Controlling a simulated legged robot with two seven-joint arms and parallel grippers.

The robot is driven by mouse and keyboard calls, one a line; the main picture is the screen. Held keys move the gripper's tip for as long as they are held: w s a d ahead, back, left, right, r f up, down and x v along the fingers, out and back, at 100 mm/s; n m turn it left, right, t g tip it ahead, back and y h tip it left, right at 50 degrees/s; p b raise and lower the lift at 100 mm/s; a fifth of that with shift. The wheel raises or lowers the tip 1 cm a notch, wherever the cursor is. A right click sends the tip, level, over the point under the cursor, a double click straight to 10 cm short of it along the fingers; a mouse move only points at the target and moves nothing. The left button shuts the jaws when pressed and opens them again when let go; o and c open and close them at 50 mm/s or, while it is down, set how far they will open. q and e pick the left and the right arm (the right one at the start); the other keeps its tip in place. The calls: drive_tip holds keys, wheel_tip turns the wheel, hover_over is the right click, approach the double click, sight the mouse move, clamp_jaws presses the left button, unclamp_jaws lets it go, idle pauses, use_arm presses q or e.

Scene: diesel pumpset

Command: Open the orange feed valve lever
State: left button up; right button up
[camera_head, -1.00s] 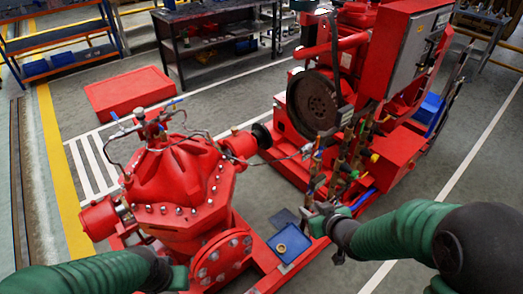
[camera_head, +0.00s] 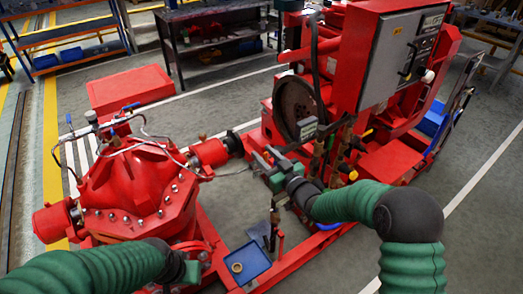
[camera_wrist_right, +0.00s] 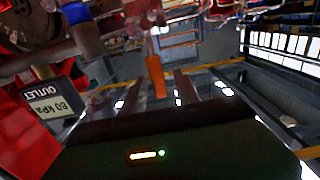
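The orange feed valve lever (camera_wrist_right: 155,77) hangs down from a pipe fitting in the right wrist view. It appears in the gap between the two fingers of my right gripper (camera_wrist_right: 157,90), which are apart. I cannot tell whether it lies fully between them in depth, and I see no contact. In the head view my right gripper (camera_head: 266,166) is at the pipework between the red pump and the engine, and I cannot make out the lever there. My left gripper (camera_head: 190,268) is low beside the pump, with its fingers not clear.
The red pump (camera_head: 130,190) stands at left and the engine with its grey control panel (camera_head: 392,65) at right. Upright valve pipes (camera_head: 325,150) stand close to my right gripper. A blue tray (camera_head: 240,278) lies below. An outlet label (camera_wrist_right: 50,103) shows at left in the wrist view.

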drive_tip(key=x, duration=0.3)
drive_tip(key=shift+a+f, duration=0.15)
drive_tip(key=shift+f, duration=0.05)
drive_tip(key=shift+s+d+r, duration=0.1)
drive_tip(key=shift+s+d, duration=0.05)
drive_tip(key=shift+d, duration=0.35)
drive_tip(key=shift+c, duration=0.7)
drive_tip(key=c, duration=0.5)
drive_tip(key=shift+a+r, duration=0.1)
drive_tip(key=shift+a, duration=0.15)
clamp_jaws()
drive_tip(key=shift+d+r, duration=0.1)
drive_tip(key=shift+d, duration=0.05)
